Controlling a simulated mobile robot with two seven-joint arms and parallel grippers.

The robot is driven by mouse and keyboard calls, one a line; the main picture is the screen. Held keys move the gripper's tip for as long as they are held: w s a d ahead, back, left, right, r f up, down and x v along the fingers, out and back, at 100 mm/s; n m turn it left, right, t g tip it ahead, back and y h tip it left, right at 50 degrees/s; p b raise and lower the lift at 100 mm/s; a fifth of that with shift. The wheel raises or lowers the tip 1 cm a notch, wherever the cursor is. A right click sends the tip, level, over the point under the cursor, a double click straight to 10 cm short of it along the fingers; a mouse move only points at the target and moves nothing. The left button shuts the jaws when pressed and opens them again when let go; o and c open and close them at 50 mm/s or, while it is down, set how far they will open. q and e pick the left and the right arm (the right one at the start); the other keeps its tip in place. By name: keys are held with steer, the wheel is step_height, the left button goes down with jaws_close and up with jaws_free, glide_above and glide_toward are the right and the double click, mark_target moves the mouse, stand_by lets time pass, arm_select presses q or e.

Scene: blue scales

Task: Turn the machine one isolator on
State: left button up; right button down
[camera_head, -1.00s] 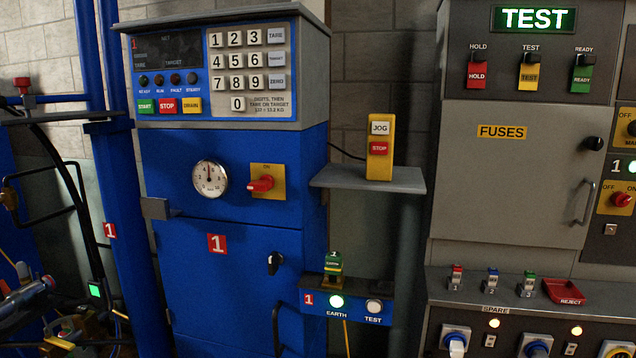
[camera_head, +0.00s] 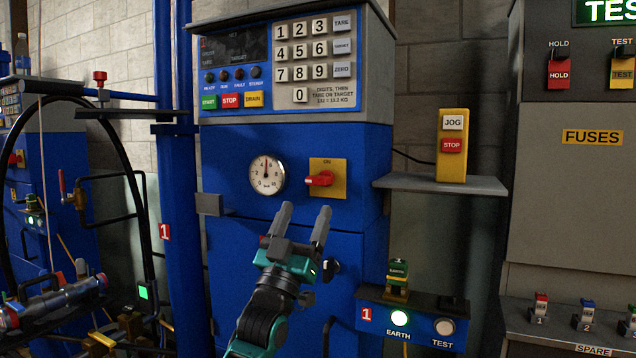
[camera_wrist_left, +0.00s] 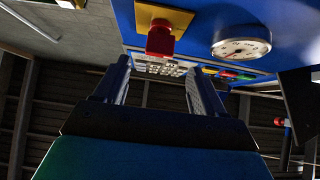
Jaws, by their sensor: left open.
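The machine one isolator is a red rotary handle (camera_head: 320,179) on a yellow plate (camera_head: 341,188), on the front of the blue cabinet (camera_head: 230,145). The handle points left, slightly downward. My left gripper (camera_head: 305,212) is open and empty, in front of the cabinet just below the isolator, fingers pointing up. It is apart from the handle. In the left wrist view the red handle (camera_wrist_left: 160,40) and yellow plate (camera_wrist_left: 180,17) show above the open fingers (camera_wrist_left: 155,85). My right gripper is not in view.
A round gauge (camera_head: 267,174) is left of the isolator. A keypad panel (camera_head: 315,62) is above. A shelf (camera_head: 440,184) with a JOG/STOP box (camera_head: 453,145) stands out at right. An EARTH/TEST box (camera_head: 411,318) is below right. A black door handle (camera_head: 331,268) is beside my gripper.

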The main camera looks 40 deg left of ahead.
mark_target(318, 176)
arm_select(q)
steer(key=x, duration=0.8)
steer(key=shift+w+r, duration=0.2)
steer(key=shift+w, duration=0.05)
steer(key=c, duration=1)
steer(key=shift+o, duration=0.2)
steer(key=shift+h, duration=0.3)
